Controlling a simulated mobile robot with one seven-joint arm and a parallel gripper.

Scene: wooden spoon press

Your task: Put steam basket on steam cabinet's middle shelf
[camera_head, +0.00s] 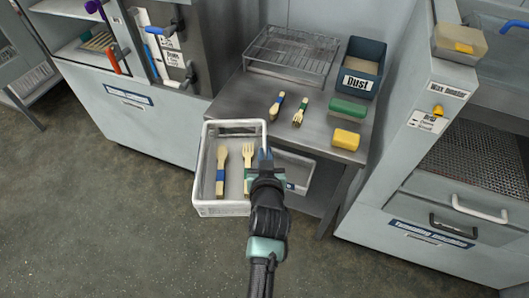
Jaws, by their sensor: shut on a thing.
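The steam basket (228,208), a white rectangular open-topped bin, is in the middle of the head view.
The metal table (232,95) holds a wire rack (292,52), a blue Dust bin (364,68), two wooden utensils, a green block (348,108) and a yellow block (346,139). A wax machine (425,130) stands at right. The floor at lower left is clear.

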